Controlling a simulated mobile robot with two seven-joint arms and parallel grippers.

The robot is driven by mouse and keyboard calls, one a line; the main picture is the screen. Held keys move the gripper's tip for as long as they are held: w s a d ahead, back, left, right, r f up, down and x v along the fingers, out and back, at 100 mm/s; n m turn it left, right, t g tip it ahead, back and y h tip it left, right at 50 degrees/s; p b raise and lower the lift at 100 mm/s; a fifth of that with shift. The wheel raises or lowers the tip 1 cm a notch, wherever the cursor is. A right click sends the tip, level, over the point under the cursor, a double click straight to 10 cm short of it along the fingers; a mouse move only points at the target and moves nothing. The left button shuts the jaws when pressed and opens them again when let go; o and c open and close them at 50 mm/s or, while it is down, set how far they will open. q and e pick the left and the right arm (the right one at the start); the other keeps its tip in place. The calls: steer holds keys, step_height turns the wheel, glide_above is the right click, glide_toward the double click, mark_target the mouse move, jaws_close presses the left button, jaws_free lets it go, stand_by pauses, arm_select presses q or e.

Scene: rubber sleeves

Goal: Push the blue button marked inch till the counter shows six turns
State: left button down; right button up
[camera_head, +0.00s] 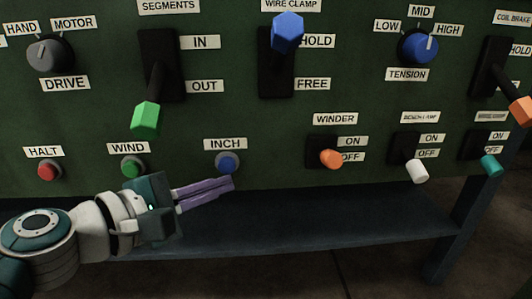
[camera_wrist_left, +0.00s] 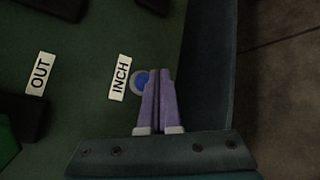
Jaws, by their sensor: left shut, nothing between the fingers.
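The blue button (camera_head: 227,162) sits on the green panel just below the label INCH (camera_head: 225,143). It also shows in the left wrist view (camera_wrist_left: 139,82), partly covered by the fingers. My left gripper (camera_head: 231,184) has its purple fingers closed together and empty. Its fingertips are just below the button in the head view and beside it in the left wrist view (camera_wrist_left: 160,72). I cannot tell whether they touch it. No turn counter shows in either view. My right gripper is not in view.
The green WIND button (camera_head: 132,167) and red HALT button (camera_head: 49,170) are to the left. The orange WINDER switch (camera_head: 331,158) is to the right. The green SEGMENTS lever (camera_head: 146,115) hangs above. A dark ledge (camera_head: 330,220) runs below the panel.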

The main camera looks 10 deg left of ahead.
arm_select(q)
steer(key=shift+w+a, duration=0.2)
steer(key=shift+w, duration=0.35)
stand_by(0.9)
steer(key=shift+w, duration=0.15)
stand_by(0.7)
steer(key=shift+w+a+b, duration=0.1)
steer(key=shift+w+b, duration=0.15)
steer(key=shift+b, duration=0.1)
steer(key=shift+w+a, duration=0.1)
steer(key=shift+w, duration=0.2)
stand_by(0.5)
stand_by(0.4)
steer(key=shift+s+d, duration=0.2)
steer(key=shift+s, duration=0.55)
